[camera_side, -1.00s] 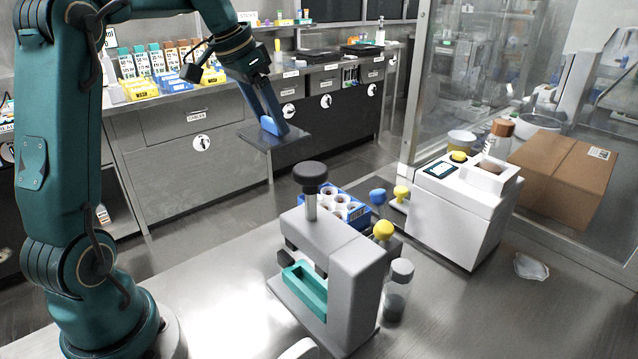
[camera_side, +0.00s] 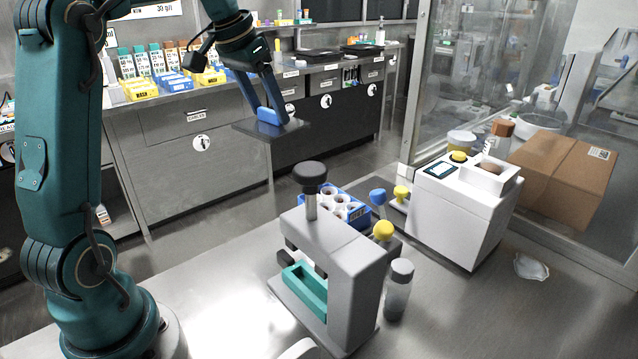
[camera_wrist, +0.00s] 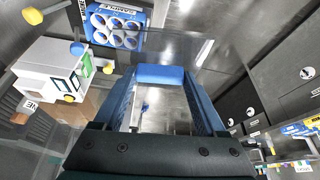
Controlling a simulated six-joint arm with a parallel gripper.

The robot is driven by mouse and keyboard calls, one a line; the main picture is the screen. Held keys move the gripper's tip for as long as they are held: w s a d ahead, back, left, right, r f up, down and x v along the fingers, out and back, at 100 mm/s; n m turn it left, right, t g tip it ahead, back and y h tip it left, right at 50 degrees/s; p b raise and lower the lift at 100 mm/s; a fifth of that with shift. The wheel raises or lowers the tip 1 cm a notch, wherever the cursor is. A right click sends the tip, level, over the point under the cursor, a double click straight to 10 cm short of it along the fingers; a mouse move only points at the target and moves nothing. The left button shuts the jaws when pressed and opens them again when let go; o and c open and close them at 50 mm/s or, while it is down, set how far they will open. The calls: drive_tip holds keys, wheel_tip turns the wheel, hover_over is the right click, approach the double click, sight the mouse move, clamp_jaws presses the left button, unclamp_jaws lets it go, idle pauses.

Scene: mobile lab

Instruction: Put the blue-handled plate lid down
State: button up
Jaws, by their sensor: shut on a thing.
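The plate lid (camera_side: 250,130) is a dark, see-through flat sheet with a blue handle (camera_side: 270,117) on top. My gripper (camera_side: 274,108) is shut on the handle and holds the lid up in the air, roughly level, left of and above the grey press-like device. In the wrist view the blue handle (camera_wrist: 161,75) lies between the two blue fingers, and the clear lid spreads around it. No surface touches the lid from below in the side view.
The grey device with a black knob (camera_side: 310,174) and teal block (camera_side: 305,288) stands on the steel bench. Behind it is a blue tube rack (camera_side: 352,222). A capped vial (camera_side: 398,290) and a white instrument (camera_side: 455,210) stand to the right. Bench front left is clear.

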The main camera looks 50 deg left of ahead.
sight(247, 128)
drive_tip(key=s+f+n, duration=0.1)
drive_tip(key=n, duration=0.1)
drive_tip(key=s+f+n+y, duration=0.1)
drive_tip(key=n, duration=0.1)
drive_tip(key=s+f+n+g+y, duration=0.1)
drive_tip(key=s+n, duration=0.1)
drive_tip(key=shift+a+f, duration=0.25)
drive_tip(key=shift+f, duration=0.05)
drive_tip(key=s+d+f+n+g+y, duration=0.1)
drive_tip(key=s+f+n+g, duration=0.2)
drive_tip(key=s+n, duration=0.6)
drive_tip(key=s+d+f+n+g, duration=0.2)
drive_tip(key=s+f+n, duration=0.3)
drive_tip(key=s, duration=0.7)
drive_tip(key=shift+n, duration=0.4)
drive_tip(key=w+d+f, duration=0.3)
drive_tip(key=w+d, duration=0.1)
drive_tip(key=d, duration=0.1)
drive_tip(key=w+d+f, duration=0.2)
drive_tip(key=w+d, duration=0.1)
drive_tip(key=shift+w+d+f, duration=0.1)
drive_tip(key=shift+d+f, duration=0.05)
drive_tip(key=shift+f, duration=2.2)
drive_tip(key=o, duration=1.3)
drive_tip(key=shift+f, duration=0.1)
drive_tip(key=shift+c, duration=0.2)
